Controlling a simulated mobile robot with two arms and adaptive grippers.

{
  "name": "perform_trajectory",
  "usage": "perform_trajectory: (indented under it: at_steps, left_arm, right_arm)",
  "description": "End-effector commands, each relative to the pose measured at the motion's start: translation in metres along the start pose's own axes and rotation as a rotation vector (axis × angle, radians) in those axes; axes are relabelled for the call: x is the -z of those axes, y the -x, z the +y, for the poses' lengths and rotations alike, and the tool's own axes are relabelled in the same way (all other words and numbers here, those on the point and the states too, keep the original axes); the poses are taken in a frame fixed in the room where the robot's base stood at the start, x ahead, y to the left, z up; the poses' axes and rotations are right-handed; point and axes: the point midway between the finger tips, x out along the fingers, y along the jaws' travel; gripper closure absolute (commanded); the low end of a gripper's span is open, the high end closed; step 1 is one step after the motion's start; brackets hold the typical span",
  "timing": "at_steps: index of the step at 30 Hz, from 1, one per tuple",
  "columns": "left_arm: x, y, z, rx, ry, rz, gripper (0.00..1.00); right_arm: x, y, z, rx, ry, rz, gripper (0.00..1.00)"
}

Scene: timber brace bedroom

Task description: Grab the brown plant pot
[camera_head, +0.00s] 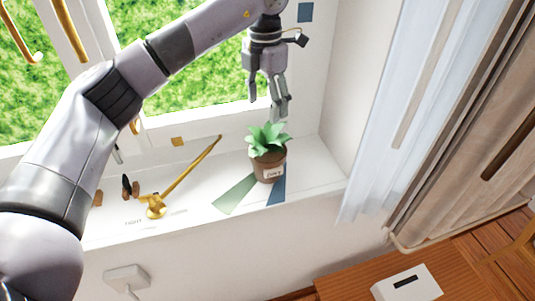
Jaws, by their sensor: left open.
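The brown plant pot (270,169) stands upright on the white window sill (318,172), with a green leafy plant (268,138) in it and a small white label on its front. My left gripper (278,112) hangs down from the arm that comes in from the left. It is open and empty, just above the plant. Its fingertips are close to the top leaves; I cannot tell whether they touch. The pot itself is below the fingers and not held. My right gripper is not in view.
A gold window handle piece (185,178) sticks up left of the pot, with small dark and brown objects (129,188) farther left. White and beige curtains (440,100) hang at right. A wooden surface with a white box (407,284) is at lower right.

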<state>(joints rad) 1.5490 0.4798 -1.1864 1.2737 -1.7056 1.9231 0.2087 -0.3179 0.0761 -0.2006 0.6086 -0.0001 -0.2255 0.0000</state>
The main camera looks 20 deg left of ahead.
Motion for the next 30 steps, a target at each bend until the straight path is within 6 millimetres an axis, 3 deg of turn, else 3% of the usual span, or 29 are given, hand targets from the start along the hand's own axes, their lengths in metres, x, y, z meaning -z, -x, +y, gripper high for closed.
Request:
perform_trajectory:
  at_steps: [4,10,14,19,24,30]
  left_arm:
    - [0.001,-0.028,-0.001,0.002,-0.001,0.004,0.35]
    - [0.000,-0.050,0.000,0.001,-0.001,0.000,0.35]
    - [0.002,-0.057,0.000,0.002,0.000,0.002,0.35]
    - [0.006,-0.078,0.001,0.002,-0.001,0.004,0.35]
    - [0.005,-0.100,0.002,0.001,0.000,0.001,0.35]
    - [0.005,-0.105,0.002,0.001,-0.001,-0.001,0.35]
  right_arm:
    - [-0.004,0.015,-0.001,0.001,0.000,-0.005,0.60]
    - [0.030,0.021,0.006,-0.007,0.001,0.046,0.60]
    - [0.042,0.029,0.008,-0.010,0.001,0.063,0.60]
    - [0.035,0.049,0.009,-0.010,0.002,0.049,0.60]
    - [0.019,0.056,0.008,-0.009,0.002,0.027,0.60]
    - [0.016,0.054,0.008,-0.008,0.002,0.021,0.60]
